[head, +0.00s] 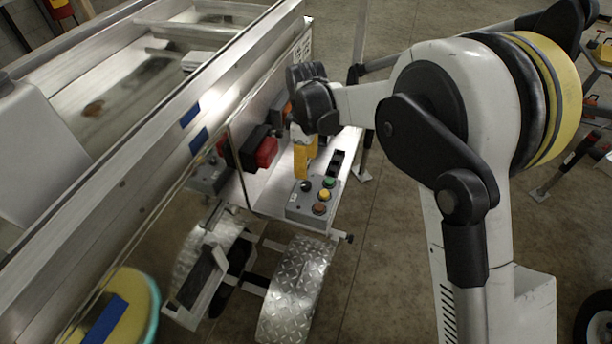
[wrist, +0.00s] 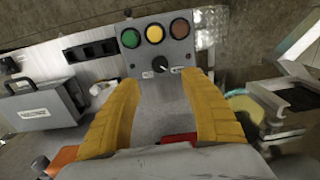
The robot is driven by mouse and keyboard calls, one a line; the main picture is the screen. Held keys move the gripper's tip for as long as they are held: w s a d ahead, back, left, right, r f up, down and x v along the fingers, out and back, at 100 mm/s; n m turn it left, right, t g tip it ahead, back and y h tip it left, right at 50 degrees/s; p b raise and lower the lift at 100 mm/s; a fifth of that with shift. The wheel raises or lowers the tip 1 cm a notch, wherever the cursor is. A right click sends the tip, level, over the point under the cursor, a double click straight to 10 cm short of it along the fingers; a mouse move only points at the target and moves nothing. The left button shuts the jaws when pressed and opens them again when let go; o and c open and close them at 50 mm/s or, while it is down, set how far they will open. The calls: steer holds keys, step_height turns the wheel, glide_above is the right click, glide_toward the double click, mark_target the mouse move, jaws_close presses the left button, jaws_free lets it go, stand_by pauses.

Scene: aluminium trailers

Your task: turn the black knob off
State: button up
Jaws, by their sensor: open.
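The black knob (head: 306,186) sits on a grey control box (head: 296,211) on the trailer's metal ledge. Green, yellow and red-brown buttons stand beside it on the same box. My gripper (head: 304,172) is over the ledge near the knob. In the wrist view my gripper's yellow fingers (wrist: 168,90) are apart and empty, with the knob ahead, between and beyond their tips. I cannot tell whether a finger touches the box.
A grey case (wrist: 45,106) lies at the left in the wrist view, near a black slotted part (wrist: 92,52). A diamond-plate fender (head: 291,290) is below the box.

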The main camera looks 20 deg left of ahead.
steer(key=shift+r, duration=1.55)
steer(key=s+d+r+m+t, duration=0.1)
steer(key=s+d+r+m, duration=0.15)
steer(key=d+r, duration=0.35)
steer(key=s+d+r+m+t+y, duration=0.1)
steer(key=s+d+r+m, duration=0.15)
steer(key=d, duration=0.55)
steer(key=s+d+r+m+t, duration=0.1)
steer(key=s+d+r+m, duration=0.15)
steer(key=d+r, duration=0.4)
steer(key=s+d+f+m+t+h, duration=0.1)
steer(key=s+d+m+t, duration=0.3)
steer(key=s+d+m, duration=0.5)
steer(key=s+d+f, duration=0.1)
steer(key=s+d, duration=0.2)
steer(key=d, duration=0.2)
steer(key=shift+s+f+m, duration=0.15)
steer(key=shift+s+m, duration=0.1)
steer(key=shift+m, duration=0.1)
